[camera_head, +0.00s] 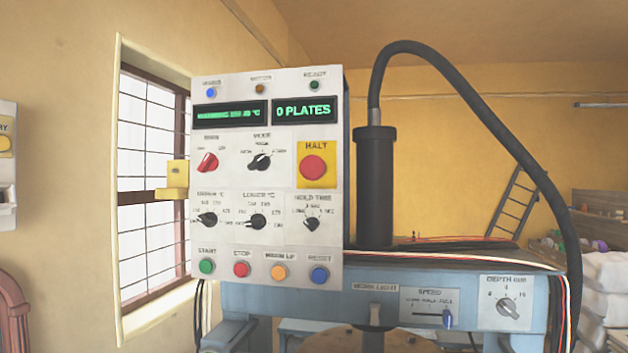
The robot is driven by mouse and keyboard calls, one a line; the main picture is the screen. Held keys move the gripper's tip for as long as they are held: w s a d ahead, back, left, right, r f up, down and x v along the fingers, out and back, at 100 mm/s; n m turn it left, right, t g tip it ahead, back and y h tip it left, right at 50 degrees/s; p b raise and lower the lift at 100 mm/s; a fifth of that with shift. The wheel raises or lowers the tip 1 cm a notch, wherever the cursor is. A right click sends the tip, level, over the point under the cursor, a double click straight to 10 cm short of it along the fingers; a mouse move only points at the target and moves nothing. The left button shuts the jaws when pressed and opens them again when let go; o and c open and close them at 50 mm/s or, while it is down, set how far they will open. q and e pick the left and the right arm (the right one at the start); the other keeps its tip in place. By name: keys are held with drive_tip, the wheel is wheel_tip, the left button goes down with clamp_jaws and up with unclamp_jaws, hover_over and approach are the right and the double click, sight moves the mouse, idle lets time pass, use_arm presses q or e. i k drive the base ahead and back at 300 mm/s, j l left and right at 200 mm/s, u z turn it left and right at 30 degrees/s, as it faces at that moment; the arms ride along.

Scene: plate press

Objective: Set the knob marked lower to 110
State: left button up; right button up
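The knob marked LOWER °C (258,221) is a black pointer knob in the middle of the lower row of dials on the white control panel (230,180). It has small numbers around its upper half, which are too small to read surely. Its pointer seems to aim to the left, but I cannot tell the exact setting. A similar black knob (207,220), with a blurred label, is to its left. The HOLD TIME knob (312,223) is to its right. Neither of my grippers is in view.
A red HALT button (313,167) on a yellow plate is above and to the right. Coloured push buttons, including the red STOP button (241,269), line the panel's bottom. The green display (304,110) reads 0 PLATES. A thick black hose (480,110) arches over the blue press frame (400,280).

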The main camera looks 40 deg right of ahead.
sight(257, 222)
drive_tip(key=z, duration=0.95)
drive_tip(key=i+l+u, duration=0.2)
drive_tip(key=l+u, duration=0.15)
drive_tip(key=j+u, duration=0.15)
drive_tip(key=u, duration=0.25)
drive_tip(key=k+j+u, duration=0.1)
drive_tip(key=u, duration=0.25)
drive_tip(key=j+u, duration=0.2)
drive_tip(key=u, duration=0.2)
drive_tip(key=z, duration=1.45)
